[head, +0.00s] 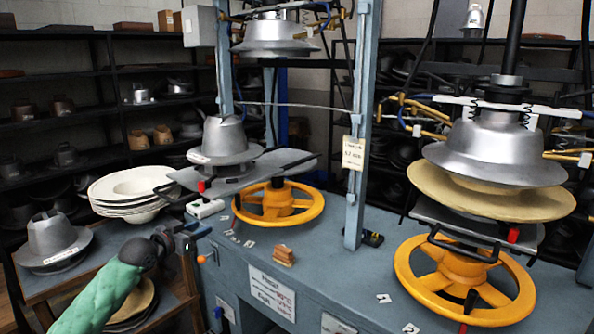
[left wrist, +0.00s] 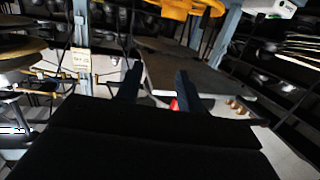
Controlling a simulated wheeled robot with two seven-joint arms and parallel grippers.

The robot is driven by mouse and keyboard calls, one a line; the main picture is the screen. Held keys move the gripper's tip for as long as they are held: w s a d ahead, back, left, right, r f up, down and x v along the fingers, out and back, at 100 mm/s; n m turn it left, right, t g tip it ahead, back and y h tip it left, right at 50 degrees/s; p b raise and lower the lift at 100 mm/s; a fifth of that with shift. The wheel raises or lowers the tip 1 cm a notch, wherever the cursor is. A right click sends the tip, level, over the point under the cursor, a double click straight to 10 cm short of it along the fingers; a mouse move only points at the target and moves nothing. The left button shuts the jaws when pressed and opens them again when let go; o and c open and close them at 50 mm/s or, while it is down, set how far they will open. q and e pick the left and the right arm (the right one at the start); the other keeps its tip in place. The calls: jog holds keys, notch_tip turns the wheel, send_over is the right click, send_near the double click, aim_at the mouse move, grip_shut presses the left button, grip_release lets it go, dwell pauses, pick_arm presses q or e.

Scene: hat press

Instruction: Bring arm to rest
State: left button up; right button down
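My left gripper (head: 188,233) is at the end of my green-sleeved left arm, at the lower left of the head view. It is in front of the left press and beside its blue bench (head: 330,255). In the left wrist view its two dark fingers (left wrist: 157,85) stand apart with nothing seen between them. The left press has a grey metal hat form (head: 226,140) on its plate, with an upper die (head: 275,37) raised above it. The right press has its silver die (head: 495,152) over a tan hat brim (head: 490,192). My right gripper is not seen.
A stack of cream hat bodies (head: 132,190) and a grey hat form (head: 50,238) sit on a side table at the left. Yellow handwheels (head: 278,218) (head: 420,290) stand under the presses. A small brown block (head: 284,255) lies on the bench. Dark shelves line the back.

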pick_arm(q)
jog(key=s+d+f+g+y, duration=0.2)
jog(key=s+d+f, duration=0.3)
jog(key=s+f, duration=0.65)
jog(key=s+d+f+g+y, duration=0.1)
jog(key=s+d+f+g, duration=0.3)
jog(key=s+f, duration=0.7)
jog(key=s+f+n+g+y, duration=0.1)
jog(key=s+f+g, duration=0.15)
jog(key=s, duration=0.65)
jog(key=s+f+n+g+y, duration=0.15)
jog(key=s+f, duration=0.25)
jog(key=s, duration=0.6)
jog(key=s+f+n+g+y, duration=0.15)
jog(key=s+f, duration=0.25)
jog(key=s, duration=0.5)
jog(key=s+d+f+g, duration=0.1)
jog(key=s+d+f, duration=0.1)
jog(key=d+f, duration=0.4)
notch_tip(320, 180, down, 3)
jog(key=shift+s+r+m+h, duration=0.1)
jog(key=shift+s+m+h, duration=0.2)
jog(key=shift+h, duration=0.1)
jog(key=shift+g, duration=0.25)
